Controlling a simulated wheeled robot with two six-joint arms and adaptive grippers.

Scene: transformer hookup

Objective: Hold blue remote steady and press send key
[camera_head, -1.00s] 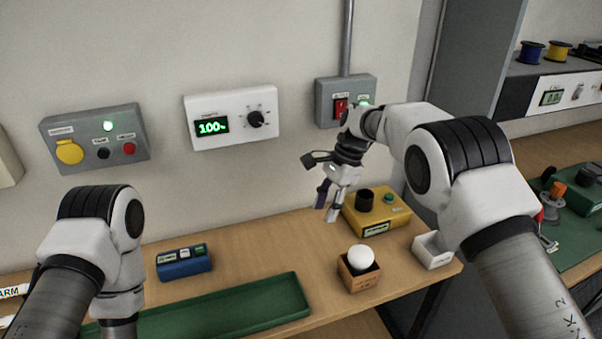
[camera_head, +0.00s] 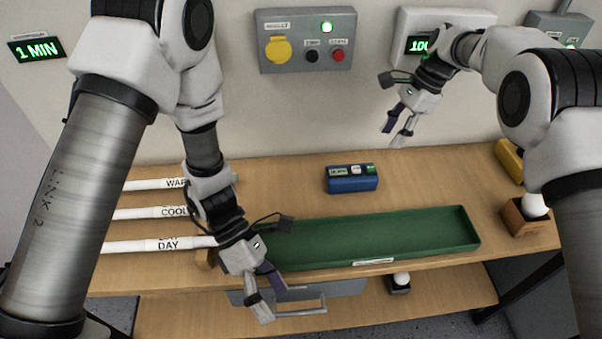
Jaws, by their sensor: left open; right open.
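The blue remote (camera_head: 351,184) lies on the wooden table behind the green tray. Its top carries a dark display, a white key and a green key (camera_head: 369,168); the lettering is too small to read. My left gripper (camera_head: 269,295) is open and empty at the table's front edge, in front of the tray's left end and left of the remote. My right gripper (camera_head: 396,133) is open and empty, raised above the table, behind and to the right of the remote. Neither gripper touches the remote.
A long green tray (camera_head: 470,238) lies along the table's front. White labelled tubes (camera_head: 135,213) lie at the left. A wooden box with a white bulb (camera_head: 535,206) stands at the right. A grey panel with buttons (camera_head: 306,40) is on the wall. Table around the remote is clear.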

